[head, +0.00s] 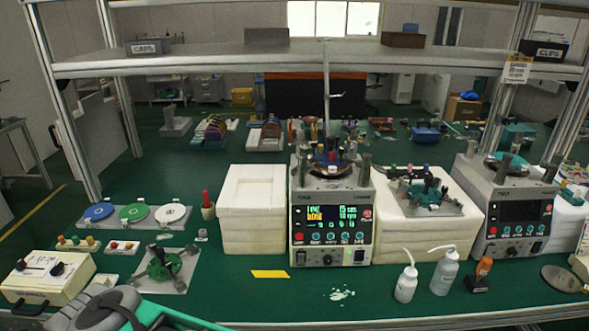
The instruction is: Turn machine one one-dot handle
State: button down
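A lapping machine (333,212) stands on the green bench near the middle, with small lettering at its upper left that seems to read ONE. Its front has a lit display, a row of round knobs, a red button and a black switch. On its top are a round plate with coloured parts (329,166) and several upright grey posts (361,175). I cannot make out dot marks on any handle at this size. Part of my grey and teal arm shows at the bottom left, well left of the machine. My gripper is not in view.
White foam blocks (252,220) flank the machine closely. A second machine (507,207) with a dark display stands at right. White bottles (407,282) stand front right. A shelf (330,58) crosses above. The bench front has clear room around a yellow marker (270,274).

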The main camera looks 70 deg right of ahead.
aim_at(303, 163)
jog(key=k, duration=0.45)
jog(key=z, duration=1)
jog(key=i, duration=0.5)
